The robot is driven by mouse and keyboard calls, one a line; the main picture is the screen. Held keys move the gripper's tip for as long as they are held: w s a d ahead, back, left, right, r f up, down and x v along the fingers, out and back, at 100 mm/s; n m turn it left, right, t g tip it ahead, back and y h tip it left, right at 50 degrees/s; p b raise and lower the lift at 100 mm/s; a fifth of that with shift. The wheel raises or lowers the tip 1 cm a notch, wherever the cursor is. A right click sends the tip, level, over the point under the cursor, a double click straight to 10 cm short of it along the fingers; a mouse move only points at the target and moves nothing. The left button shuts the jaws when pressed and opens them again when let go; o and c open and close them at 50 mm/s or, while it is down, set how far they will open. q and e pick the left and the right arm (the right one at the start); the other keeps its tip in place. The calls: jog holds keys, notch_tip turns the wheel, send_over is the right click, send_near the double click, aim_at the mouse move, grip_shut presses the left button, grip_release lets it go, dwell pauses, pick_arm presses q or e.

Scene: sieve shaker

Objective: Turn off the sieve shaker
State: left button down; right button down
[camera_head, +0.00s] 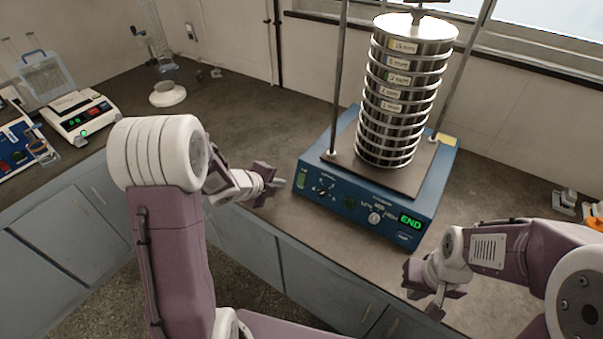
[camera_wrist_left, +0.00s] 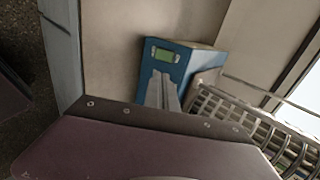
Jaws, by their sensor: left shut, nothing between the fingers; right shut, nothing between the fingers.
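The sieve shaker (camera_head: 385,170) is a blue box on the bench with a tall stack of steel sieves (camera_head: 405,90) clamped on its dark plate. My right gripper (camera_head: 424,287) is shut and empty, in front of the shaker's right end.
The bench (camera_head: 245,130) is clear left of the shaker. Small objects (camera_head: 565,203) lie at the far right.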

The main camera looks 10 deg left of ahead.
pick_arm(q)
jog(key=s, duration=0.1)
send_near(301, 183)
jog(key=x, duration=0.7)
jog(key=shift+b, duration=0.3)
jog(key=shift+s, duration=0.1)
pick_arm(e)
jog(key=shift+s+a+f, duration=0.2)
jog(key=shift+s+a, duration=0.1)
jog(key=shift+s, duration=0.1)
jog(key=shift+f, duration=0.1)
